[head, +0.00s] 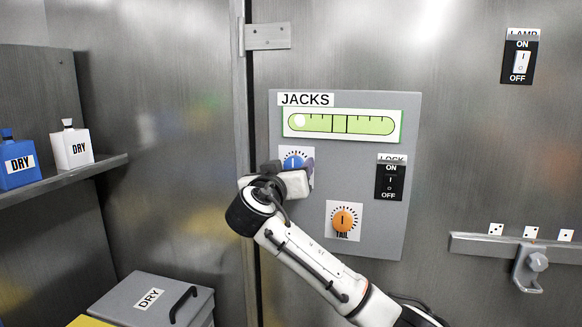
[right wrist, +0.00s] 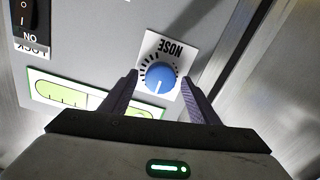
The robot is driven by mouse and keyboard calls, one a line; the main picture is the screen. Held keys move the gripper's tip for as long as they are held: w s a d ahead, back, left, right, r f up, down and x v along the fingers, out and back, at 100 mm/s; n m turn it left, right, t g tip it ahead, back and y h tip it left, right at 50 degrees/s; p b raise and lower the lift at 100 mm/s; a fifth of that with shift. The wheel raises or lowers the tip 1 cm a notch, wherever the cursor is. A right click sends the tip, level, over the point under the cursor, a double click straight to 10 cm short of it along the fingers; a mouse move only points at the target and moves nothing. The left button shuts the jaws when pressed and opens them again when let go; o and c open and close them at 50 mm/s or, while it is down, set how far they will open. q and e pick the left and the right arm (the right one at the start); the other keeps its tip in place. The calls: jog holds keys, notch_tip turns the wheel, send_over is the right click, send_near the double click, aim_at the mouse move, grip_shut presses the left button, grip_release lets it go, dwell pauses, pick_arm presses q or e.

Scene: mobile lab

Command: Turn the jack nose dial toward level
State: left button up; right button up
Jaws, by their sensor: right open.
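The blue nose dial (head: 293,161) is on the grey jacks panel (head: 350,220), partly hidden by my right gripper (head: 290,178). In the right wrist view the nose dial (right wrist: 158,80) has a white pointer line and lies between the two open fingers (right wrist: 155,92), with a gap on each side. The level gauge (head: 340,123) above is a green tube with its pale bubble (head: 299,121) at the far left end. The orange tail dial (head: 344,219) is lower on the panel. My left gripper is not in view.
The lock switch (head: 390,180) is to the right of the dials, and the lamp switch (head: 520,58) is at the upper right. A rail with a hook (head: 530,268) is at the lower right. Bottles (head: 72,147) stand on a left shelf above a grey box (head: 150,300).

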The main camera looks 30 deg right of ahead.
jog(key=c, duration=1)
jog(key=shift+c, duration=0.2)
jog(key=shift+f+b, duration=0.1)
jog(key=shift+b, duration=0.2)
